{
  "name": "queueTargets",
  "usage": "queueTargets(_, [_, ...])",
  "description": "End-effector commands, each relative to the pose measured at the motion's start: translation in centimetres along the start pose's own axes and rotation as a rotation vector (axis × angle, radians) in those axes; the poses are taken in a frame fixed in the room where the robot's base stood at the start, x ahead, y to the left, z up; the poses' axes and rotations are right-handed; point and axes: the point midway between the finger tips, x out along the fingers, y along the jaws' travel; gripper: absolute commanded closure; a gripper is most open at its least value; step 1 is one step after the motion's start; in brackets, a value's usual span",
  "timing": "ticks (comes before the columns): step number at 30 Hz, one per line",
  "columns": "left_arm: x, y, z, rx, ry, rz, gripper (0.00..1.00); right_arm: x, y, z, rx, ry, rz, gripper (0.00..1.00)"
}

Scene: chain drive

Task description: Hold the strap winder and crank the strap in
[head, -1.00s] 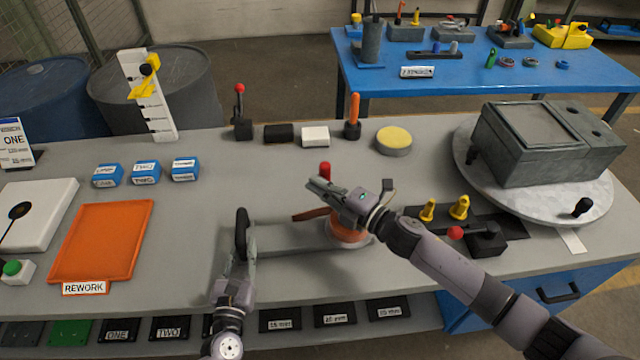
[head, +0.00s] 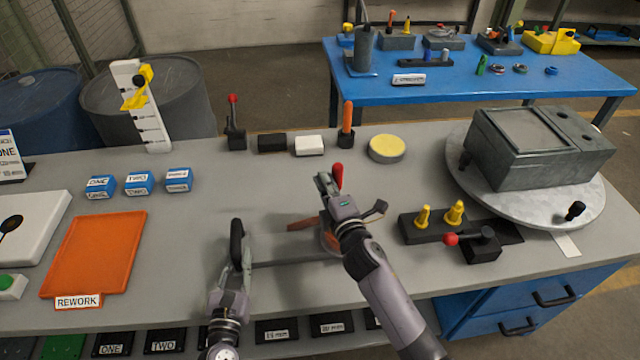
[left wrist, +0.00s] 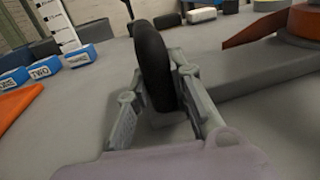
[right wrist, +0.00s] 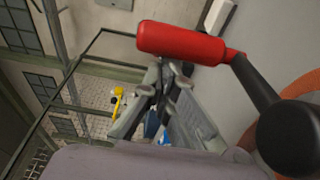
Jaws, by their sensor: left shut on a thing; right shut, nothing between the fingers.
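The strap winder lies on the bench as a grey bar (head: 298,249) with an orange reel at its right end. A strip of brown-orange strap (head: 302,224) sticks out to the left of the reel. My left gripper (head: 238,268) is shut on the winder's black grip (head: 237,242); the grip also shows between its fingers in the left wrist view (left wrist: 153,65). My right gripper (head: 325,183) is shut and empty by the red crank knob (head: 338,177). In the right wrist view, the red knob (right wrist: 180,43) lies beside its closed fingers (right wrist: 160,75). My right arm hides much of the reel.
A black block with yellow pegs (head: 430,225) and a red-knobbed lever (head: 475,242) stand right of the winder. A turntable (head: 580,200) carries a grey box. The orange tray (head: 97,255) lies left, with blue blocks (head: 138,183) behind. The bench between the blocks and winder is clear.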

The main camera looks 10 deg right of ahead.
Motion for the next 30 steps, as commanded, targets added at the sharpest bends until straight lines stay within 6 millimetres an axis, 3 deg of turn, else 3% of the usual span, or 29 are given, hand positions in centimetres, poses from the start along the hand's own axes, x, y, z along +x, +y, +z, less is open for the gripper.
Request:
queueTargets(8, [0.0, 0.2, 0.0, -0.001, -0.001, 0.004, 1.00, 0.4, 0.0, 1.8, -0.004, -0.011, 0.001, 1.00])
queueTargets(16, [0.0, 0.2, 0.0, 0.000, -0.001, 0.004, 1.00, 0.5, 0.0, 3.0, 0.002, -0.131, 0.000, 1.00])
queueTargets(30, [0.0, 0.2, 0.0, -0.001, -0.001, 0.004, 1.00, -0.1, 0.0, 5.9, -0.006, -0.136, 0.000, 1.00])
